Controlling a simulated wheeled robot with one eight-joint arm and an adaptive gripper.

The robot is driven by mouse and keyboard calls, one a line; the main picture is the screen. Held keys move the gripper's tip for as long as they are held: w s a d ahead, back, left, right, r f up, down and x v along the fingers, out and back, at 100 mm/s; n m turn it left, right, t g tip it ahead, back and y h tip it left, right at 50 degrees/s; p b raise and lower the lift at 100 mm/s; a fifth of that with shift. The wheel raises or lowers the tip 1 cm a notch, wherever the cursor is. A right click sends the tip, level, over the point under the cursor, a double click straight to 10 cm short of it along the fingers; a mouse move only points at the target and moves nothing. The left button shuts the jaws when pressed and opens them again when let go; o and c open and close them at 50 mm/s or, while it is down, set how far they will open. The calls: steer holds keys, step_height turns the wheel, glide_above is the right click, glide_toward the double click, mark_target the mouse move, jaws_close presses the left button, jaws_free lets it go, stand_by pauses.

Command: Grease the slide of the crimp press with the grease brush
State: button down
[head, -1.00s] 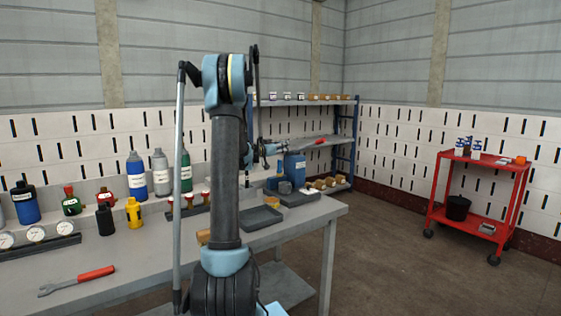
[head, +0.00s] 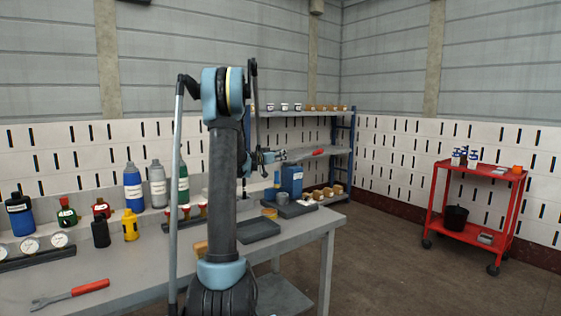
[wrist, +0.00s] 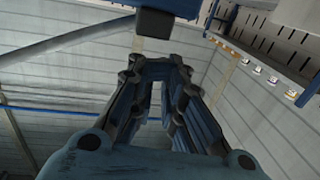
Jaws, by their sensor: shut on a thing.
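My gripper (head: 272,157) is small in the head view, above the far end of the bench, near the shelf rack. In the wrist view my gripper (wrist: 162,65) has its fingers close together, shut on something. A dark block (wrist: 155,22) shows just past the fingertips; I cannot tell whether it is part of the held thing. I cannot make out the grease brush for certain. A blue upright body (head: 292,178) stands by a dark grey base at the bench's far end, below my gripper. It may be the crimp press; its slide cannot be made out.
The bench holds a dark tray (head: 259,230), several bottles (head: 133,188), gauges (head: 30,246) and a red-handled wrench (head: 70,293). A red item (head: 318,152) shows at the rack (head: 352,150). A red cart (head: 480,205) stands right. The floor between is clear.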

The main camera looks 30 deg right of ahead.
steer(key=shift+f, duration=1.5)
stand_by(2.2)
steer(key=shift+a, duration=0.1)
stand_by(0.4)
steer(key=shift+v, duration=0.85)
steer(key=shift+w+a+f, duration=0.1)
steer(key=shift+a, duration=0.05)
steer(key=shift+a, duration=0.85)
steer(key=shift+a+f, duration=0.1)
steer(key=shift+a, duration=0.8)
steer(key=shift+d+f, duration=0.1)
steer(key=shift+f, duration=0.05)
steer(key=shift+d, duration=0.9)
